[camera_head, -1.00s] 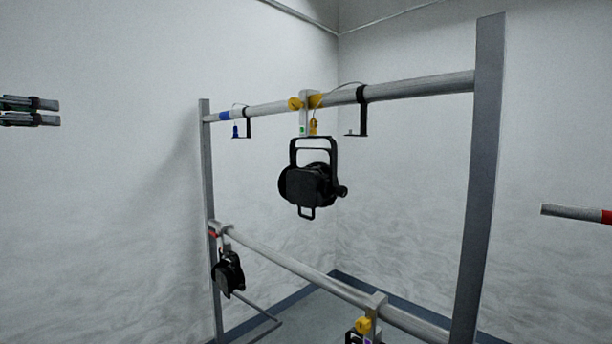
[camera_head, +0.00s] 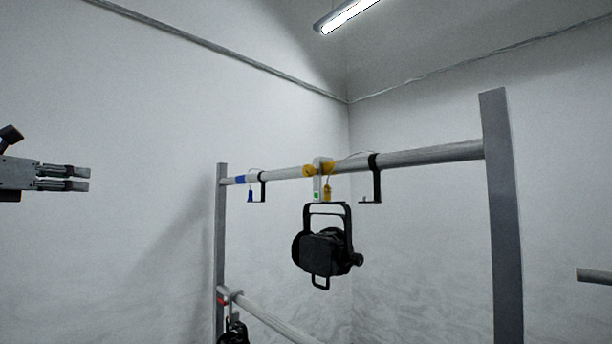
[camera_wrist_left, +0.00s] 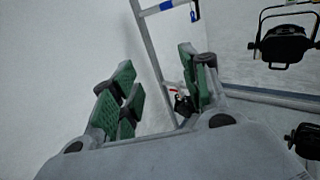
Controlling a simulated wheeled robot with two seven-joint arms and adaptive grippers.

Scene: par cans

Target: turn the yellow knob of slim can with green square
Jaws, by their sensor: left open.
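A black can (camera_head: 322,252) hangs under the upper pipe of the grey frame. Its clamp carries a small green square (camera_head: 316,195). My left gripper (camera_head: 88,179) is at the far left, well apart from the can, open and empty. In the left wrist view its green-padded fingers (camera_wrist_left: 157,62) stand apart with nothing between them, and the black can (camera_wrist_left: 284,45) shows at upper right. My right gripper is not seen.
The upper pipe (camera_head: 430,155) bears two black hooks (camera_head: 263,186) (camera_head: 376,180) beside the can. A grey post (camera_head: 502,220) stands at right. A lower pipe (camera_head: 270,318) has another can (camera_head: 234,333). The space between my left gripper and the frame is clear.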

